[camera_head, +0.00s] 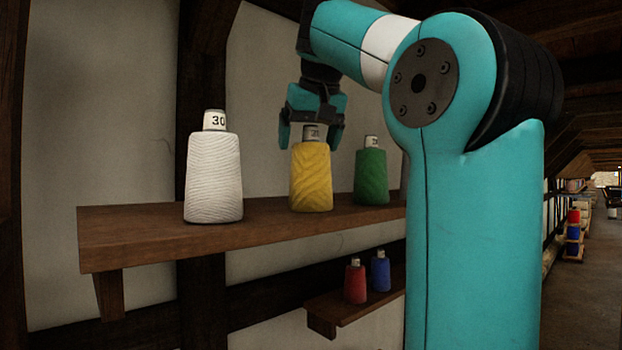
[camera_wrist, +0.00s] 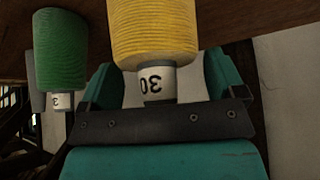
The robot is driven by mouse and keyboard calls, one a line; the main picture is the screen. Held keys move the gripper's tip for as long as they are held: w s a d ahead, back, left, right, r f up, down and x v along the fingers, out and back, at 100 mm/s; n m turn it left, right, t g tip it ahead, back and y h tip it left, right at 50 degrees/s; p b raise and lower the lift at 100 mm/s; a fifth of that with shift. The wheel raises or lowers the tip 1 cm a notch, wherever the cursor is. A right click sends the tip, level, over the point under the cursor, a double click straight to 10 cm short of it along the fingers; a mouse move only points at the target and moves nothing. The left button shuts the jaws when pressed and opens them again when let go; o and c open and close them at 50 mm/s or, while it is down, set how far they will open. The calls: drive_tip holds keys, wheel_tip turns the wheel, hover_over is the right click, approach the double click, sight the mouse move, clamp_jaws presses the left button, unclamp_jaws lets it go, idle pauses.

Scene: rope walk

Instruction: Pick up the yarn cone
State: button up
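A yellow yarn cone (camera_head: 311,180) with a white tube top stands upright on the upper wooden shelf (camera_head: 150,240), between a white cone (camera_head: 213,178) and a green cone (camera_head: 371,178). My gripper (camera_head: 310,138) points down over the yellow cone, its fingers on either side of the tube top. In the wrist view, the yellow cone (camera_wrist: 155,30) appears upside down, its tube marked 30 between the open fingers (camera_wrist: 163,78), with gaps on both sides. The green cone (camera_wrist: 60,48) stands to the left there. Nothing is gripped.
A lower shelf (camera_head: 335,310) holds a red cone (camera_head: 355,282) and a blue cone (camera_head: 380,271). A pale wall with dark timber posts lies behind the shelves. My arm covers the upper shelf's right end. An aisle floor (camera_head: 585,290) runs away at the far right.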

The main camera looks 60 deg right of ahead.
drive_tip(key=c, duration=1)
drive_tip(key=shift+r, duration=0.1)
drive_tip(key=shift+c, duration=0.2)
